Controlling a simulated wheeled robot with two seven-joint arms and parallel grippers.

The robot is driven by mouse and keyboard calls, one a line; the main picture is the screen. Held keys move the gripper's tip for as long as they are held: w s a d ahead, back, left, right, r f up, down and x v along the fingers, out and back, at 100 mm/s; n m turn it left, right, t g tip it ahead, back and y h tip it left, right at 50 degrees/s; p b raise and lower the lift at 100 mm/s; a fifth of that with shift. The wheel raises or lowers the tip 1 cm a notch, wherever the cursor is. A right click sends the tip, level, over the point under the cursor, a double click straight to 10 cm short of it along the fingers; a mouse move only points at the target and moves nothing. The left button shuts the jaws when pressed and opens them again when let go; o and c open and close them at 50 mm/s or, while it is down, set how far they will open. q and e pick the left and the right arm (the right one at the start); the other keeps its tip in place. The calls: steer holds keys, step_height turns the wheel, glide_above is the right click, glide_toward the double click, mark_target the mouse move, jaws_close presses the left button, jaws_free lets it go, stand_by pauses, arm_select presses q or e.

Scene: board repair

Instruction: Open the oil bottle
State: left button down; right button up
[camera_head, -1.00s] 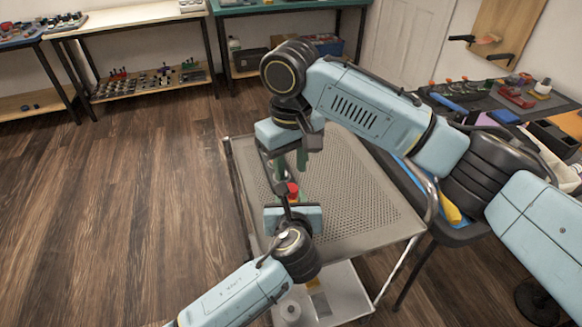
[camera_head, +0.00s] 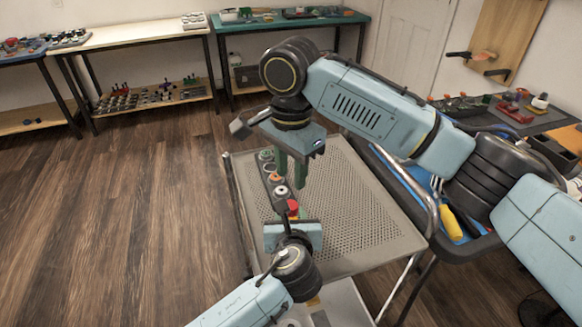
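A small red top (camera_head: 293,208), seemingly the oil bottle's cap, shows just beyond my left gripper (camera_head: 289,218) over the perforated cart top (camera_head: 350,205). The bottle's body is mostly hidden by that gripper. My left gripper is beside the red top; its fingers are too hidden to tell whether they are shut on the bottle. My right gripper (camera_head: 291,172) points down with its two green fingers apart and nothing visible between them. It is above and a little beyond the red top, not touching it as far as I see.
A dark narrow tray with several round pieces (camera_head: 272,175) lies along the cart's left side. At right, a black table holds a blue tray with a yellow-handled tool (camera_head: 450,222). A green-topped bench (camera_head: 290,20) stands behind. Open wooden floor lies at left.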

mark_target(291, 205)
steer(key=shift+f+m, duration=0.3)
steer(key=shift+f, duration=0.05)
step_height(291, 205, down, 7)
steer(key=shift+f, duration=0.15)
jaws_close()
steer(key=n, duration=0.8)
steer(key=shift+n, duration=0.3)
steer(key=n, duration=0.3)
steer(key=shift+n, duration=0.3)
steer(key=n, duration=0.5)
